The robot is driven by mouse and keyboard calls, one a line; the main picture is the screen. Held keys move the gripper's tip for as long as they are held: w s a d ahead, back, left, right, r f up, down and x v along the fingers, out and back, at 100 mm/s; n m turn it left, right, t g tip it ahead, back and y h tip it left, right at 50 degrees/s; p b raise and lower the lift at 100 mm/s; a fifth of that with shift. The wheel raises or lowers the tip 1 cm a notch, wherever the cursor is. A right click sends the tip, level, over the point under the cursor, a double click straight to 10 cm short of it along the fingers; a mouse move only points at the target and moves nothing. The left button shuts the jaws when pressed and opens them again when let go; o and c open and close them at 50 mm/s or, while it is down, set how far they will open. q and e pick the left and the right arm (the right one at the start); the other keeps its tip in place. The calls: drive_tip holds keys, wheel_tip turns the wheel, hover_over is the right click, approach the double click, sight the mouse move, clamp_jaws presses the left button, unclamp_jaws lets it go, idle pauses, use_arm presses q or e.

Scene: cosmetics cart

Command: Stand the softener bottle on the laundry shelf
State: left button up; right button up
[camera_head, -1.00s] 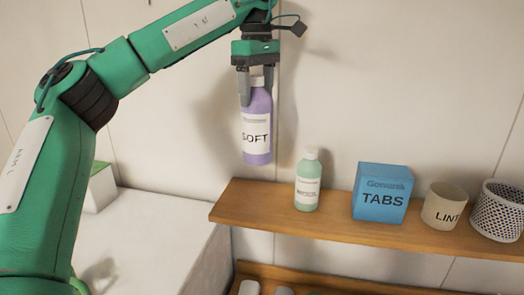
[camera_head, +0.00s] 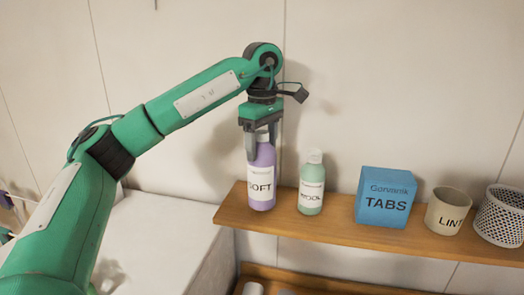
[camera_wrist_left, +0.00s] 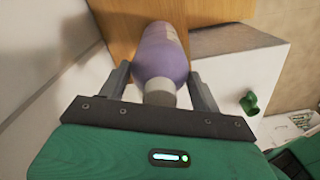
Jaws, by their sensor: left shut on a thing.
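The softener bottle (camera_head: 261,172) is purple with a white label reading "SOFT". It is upright at the left end of the wooden laundry shelf (camera_head: 350,232), with its base at the shelf surface; I cannot tell whether it bears its full weight there. My left gripper (camera_head: 264,150) points down and is shut on the bottle's upper part. In the left wrist view the bottle (camera_wrist_left: 162,55) sits between the two fingers (camera_wrist_left: 162,85), with its cap towards the camera and the wooden shelf (camera_wrist_left: 120,20) beyond it. My right gripper is not in view.
A green bottle (camera_head: 312,183) stands just right of the softener. Further right are a blue TABS box (camera_head: 385,197), a LINT cup (camera_head: 448,211) and a white mesh basket (camera_head: 500,215). A white surface (camera_head: 150,240) lies below left. The shelf's left end is close to the softener.

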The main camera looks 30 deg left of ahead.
use_arm(q)
drive_tip(key=shift+w+a+f, duration=0.1)
drive_tip(key=shift+w+f, duration=0.05)
drive_tip(key=shift+f, duration=0.9)
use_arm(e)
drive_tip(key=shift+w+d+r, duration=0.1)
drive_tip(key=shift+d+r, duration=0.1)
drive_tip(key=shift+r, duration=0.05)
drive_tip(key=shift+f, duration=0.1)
use_arm(q)
drive_tip(key=shift+f, duration=0.15)
drive_tip(key=o, duration=1.5)
drive_tip(key=shift+o, duration=0.7)
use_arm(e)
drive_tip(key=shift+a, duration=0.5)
